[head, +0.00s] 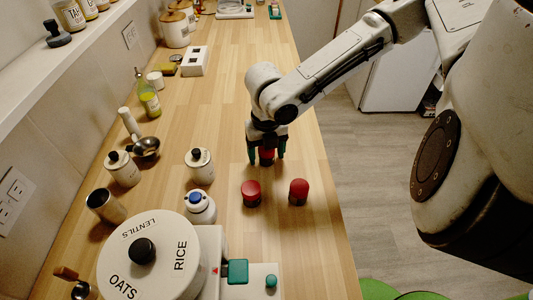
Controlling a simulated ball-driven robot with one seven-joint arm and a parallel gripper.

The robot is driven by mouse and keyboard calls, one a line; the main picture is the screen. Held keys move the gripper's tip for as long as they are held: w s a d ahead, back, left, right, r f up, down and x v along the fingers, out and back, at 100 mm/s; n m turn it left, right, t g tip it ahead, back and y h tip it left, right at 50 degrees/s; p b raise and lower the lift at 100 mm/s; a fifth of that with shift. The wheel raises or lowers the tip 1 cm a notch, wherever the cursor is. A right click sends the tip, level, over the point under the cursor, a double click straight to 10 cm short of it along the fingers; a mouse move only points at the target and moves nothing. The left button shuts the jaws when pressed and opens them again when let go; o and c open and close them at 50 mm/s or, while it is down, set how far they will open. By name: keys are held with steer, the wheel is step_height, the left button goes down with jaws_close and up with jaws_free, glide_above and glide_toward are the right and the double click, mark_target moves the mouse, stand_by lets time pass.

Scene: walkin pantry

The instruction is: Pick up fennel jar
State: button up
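My gripper (267,152) points down over the wooden counter, with its two teal fingers apart. A small red-topped jar (267,157) stands between the fingers, partly hidden by the gripper above it. A gap seems to show between the jar and each finger. Two similar red-topped jars stand nearer on the counter, one at left (251,190) and one at right (298,189), apart from the gripper. No label on the three jars is readable, so I cannot tell which is fennel.
White canisters (200,166) and a blue-topped jar (200,207) stand left of the red-topped jars. A large round container marked lentils, rice and oats (180,245) fills the near left. The counter (215,105) is clear beyond the gripper; its right edge is close.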

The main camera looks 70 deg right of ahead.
steer(key=c, duration=1)
steer(key=shift+o, duration=0.2)
steer(key=shift+r, duration=0.15)
